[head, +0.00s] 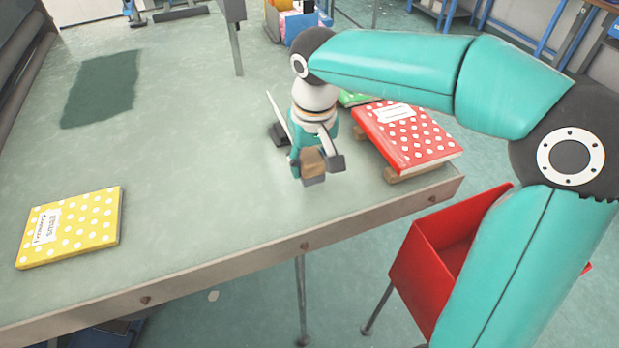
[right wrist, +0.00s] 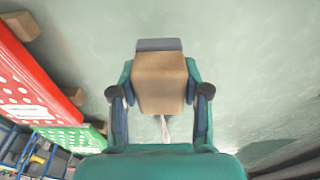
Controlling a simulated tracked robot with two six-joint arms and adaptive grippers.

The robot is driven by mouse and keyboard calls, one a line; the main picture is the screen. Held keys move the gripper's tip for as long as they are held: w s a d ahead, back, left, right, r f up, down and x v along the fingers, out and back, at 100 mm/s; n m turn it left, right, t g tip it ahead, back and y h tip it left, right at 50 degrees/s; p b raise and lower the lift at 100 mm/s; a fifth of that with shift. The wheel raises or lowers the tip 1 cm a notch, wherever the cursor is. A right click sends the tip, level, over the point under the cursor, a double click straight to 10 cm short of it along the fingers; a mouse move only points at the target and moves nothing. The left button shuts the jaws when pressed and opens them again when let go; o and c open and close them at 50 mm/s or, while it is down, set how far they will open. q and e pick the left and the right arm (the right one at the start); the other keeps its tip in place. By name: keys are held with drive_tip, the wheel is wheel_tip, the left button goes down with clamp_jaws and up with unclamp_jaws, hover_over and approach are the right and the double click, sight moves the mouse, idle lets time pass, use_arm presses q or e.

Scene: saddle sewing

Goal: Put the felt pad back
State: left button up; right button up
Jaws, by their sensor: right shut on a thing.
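My right gripper (head: 314,165) is shut on a tan block with a grey layer at its end, which looks like the felt pad (head: 312,162). It holds the pad low near the table's front edge, left of the red book. Whether the grey end touches the table is unclear. In the right wrist view the pad (right wrist: 160,82) sits between the two fingers of the gripper (right wrist: 160,95), grey end away from the palm. A dark green flat patch (head: 100,88) lies at the back left of the table; I cannot tell what it is. My left gripper is not in view.
A red dotted book (head: 408,135) rests on wooden supports at the table's right, with a green book (head: 355,99) behind. A yellow dotted book (head: 72,227) lies front left. A red bin (head: 440,262) stands beyond the front edge. The table's middle (head: 190,150) is clear.

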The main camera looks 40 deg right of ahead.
sight(310, 178)
drive_tip(key=shift+f, duration=2.25)
drive_tip(key=shift+f, duration=0.1)
drive_tip(key=o, duration=1.1)
